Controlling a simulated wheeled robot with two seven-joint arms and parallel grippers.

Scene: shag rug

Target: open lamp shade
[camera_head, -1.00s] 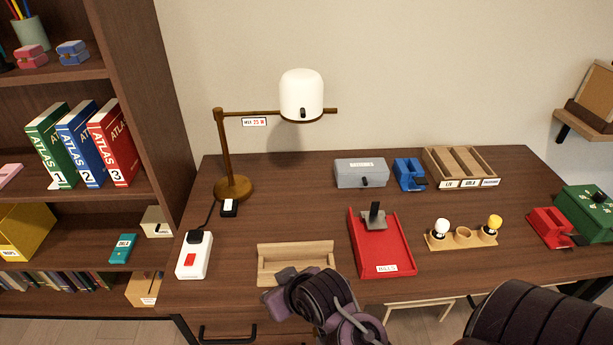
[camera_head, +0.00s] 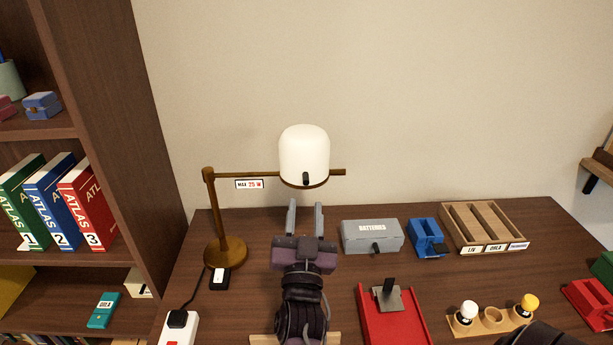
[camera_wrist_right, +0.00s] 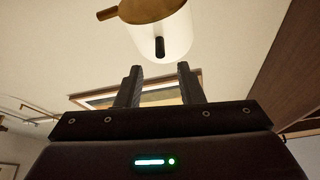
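The white lamp shade (camera_head: 304,151) hangs upright on the brown lamp's (camera_head: 209,215) horizontal arm. A small black knob (camera_head: 306,179) sits at its lower front. In the right wrist view the shade (camera_wrist_right: 165,38) and its knob (camera_wrist_right: 160,47) are just ahead of the fingertips, between them in the picture. My right gripper (camera_head: 305,206) points up below the shade. Its two grey fingers are apart with nothing between them, and it is clear of the shade. It also shows in the right wrist view (camera_wrist_right: 159,72). My left gripper is not in view.
A "MAX 25 W" tag (camera_head: 249,184) hangs from the lamp arm. On the desk stand a grey batteries box (camera_head: 372,236), a blue device (camera_head: 427,237), a wooden divided tray (camera_head: 446,229), a red tray (camera_head: 372,326) and a bulb holder (camera_head: 466,329). A bookshelf stands left.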

